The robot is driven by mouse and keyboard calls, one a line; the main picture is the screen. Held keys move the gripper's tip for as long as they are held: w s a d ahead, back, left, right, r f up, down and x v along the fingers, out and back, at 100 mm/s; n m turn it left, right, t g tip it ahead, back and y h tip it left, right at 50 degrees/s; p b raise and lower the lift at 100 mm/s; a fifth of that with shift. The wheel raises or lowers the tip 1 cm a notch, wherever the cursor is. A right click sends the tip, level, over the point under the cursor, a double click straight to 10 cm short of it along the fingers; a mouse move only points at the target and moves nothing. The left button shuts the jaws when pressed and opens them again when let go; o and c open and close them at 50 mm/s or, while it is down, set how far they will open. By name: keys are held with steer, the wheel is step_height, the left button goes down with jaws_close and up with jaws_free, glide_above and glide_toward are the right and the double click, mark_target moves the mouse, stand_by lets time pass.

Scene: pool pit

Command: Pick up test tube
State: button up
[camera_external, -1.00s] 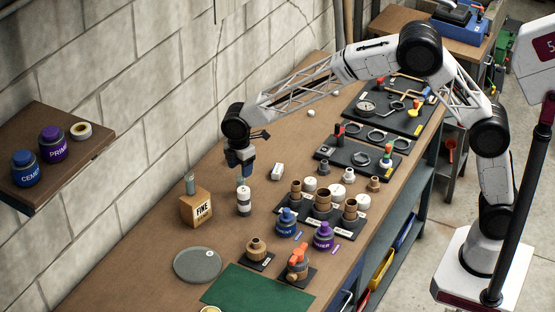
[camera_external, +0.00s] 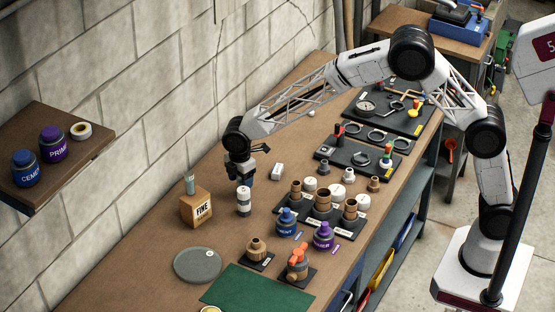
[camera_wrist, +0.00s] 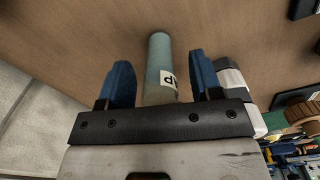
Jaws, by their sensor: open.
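The test tube appears to be the pale grey-green cylinder (camera_wrist: 160,70) with a white lettered label in the wrist view. It lies between the two blue fingers of my gripper (camera_wrist: 160,85), with gaps on both sides. My gripper is open and holds nothing. In the external view my gripper (camera_external: 243,178) is low over the bench, behind a white-and-black cylinder (camera_external: 244,202).
The white-and-black cylinder (camera_wrist: 232,78) is close beside the right finger. A wooden FINE block (camera_external: 196,208) stands to the left, and a small white block (camera_external: 277,171) to the right. Racks of fittings and bottles crowd the bench's right side. The block wall (camera_external: 120,90) runs behind.

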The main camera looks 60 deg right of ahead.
steer(key=shift+c, duration=0.4)
steer(key=c, duration=0.9)
steer(key=shift+r, duration=0.15)
step_height(320, 180, up, 10)
stand_by(0.8)
